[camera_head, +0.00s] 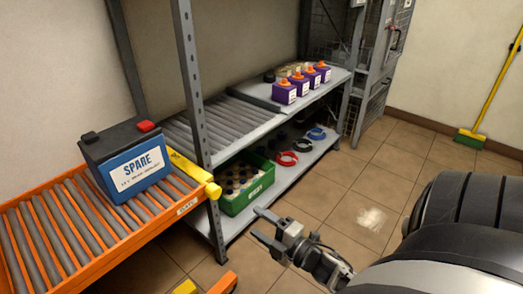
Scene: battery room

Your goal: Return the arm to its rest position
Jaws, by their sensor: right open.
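My right gripper (262,226) is at the lower middle of the head view. It is open with nothing between its fingers. It hangs in front of the rack's lower shelf, over the tiled floor, apart from the green crate. My right arm reaches in from the lower right, and its dark and grey links fill that corner. My left gripper does not show.
A battery marked SPARE (132,160) sits on an orange roller cart (93,283) at left. A broom (470,138) leans at right.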

